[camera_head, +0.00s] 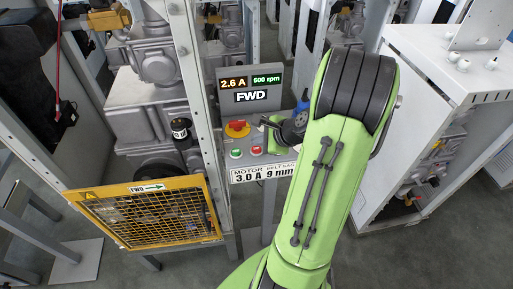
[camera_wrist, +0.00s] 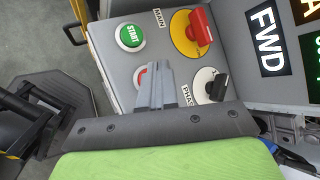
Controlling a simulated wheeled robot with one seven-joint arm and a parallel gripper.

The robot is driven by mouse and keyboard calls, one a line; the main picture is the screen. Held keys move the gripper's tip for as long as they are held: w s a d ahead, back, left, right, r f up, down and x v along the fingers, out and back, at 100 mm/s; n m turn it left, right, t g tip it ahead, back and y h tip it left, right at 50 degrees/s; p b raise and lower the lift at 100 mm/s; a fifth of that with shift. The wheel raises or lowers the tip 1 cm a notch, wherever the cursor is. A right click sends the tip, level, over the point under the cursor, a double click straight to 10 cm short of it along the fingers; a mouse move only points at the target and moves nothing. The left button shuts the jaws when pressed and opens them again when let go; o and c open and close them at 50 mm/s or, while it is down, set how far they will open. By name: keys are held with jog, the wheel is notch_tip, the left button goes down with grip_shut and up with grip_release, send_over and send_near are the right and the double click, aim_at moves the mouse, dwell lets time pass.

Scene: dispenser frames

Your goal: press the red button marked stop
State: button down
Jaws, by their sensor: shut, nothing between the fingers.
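The red stop button (camera_head: 256,150) sits on the grey control panel (camera_wrist: 120,68), right of the green START button (camera_head: 236,153) in the head view. In the wrist view the red button (camera_wrist: 139,76) is mostly hidden behind my fingers; its pale ring and a bit of red show. The green START button (camera_wrist: 130,36) is clear above it. My gripper (camera_wrist: 154,70) is shut and empty, its tips overlapping the button in this view; I cannot tell whether they touch. In the head view my arm hides most of the gripper.
A red-and-yellow MAIN switch (camera_wrist: 192,32) and a black PHASE switch (camera_wrist: 212,85) sit close by on the panel. A display (camera_head: 250,87) reads 2.6 A, 500 rpm, FWD. A yellow mesh guard (camera_head: 150,213) stands at left, a white cabinet (camera_head: 400,95) at right.

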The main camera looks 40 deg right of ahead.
aim_at(259, 150)
jog(key=shift+f, duration=0.15)
dwell(0.5)
jog(key=shift+f, duration=0.3)
jog(key=shift+f+b, duration=0.45)
jog(key=shift+b, duration=0.15)
dwell(0.4)
jog(key=shift+r, duration=0.15)
jog(key=shift+r+p, duration=0.8)
jog(key=shift+p, duration=0.15)
notch_tip(259, 150, up, 5)
jog(key=p, duration=0.5)
jog(key=shift+r, duration=0.15)
jog(key=shift+f, duration=0.2)
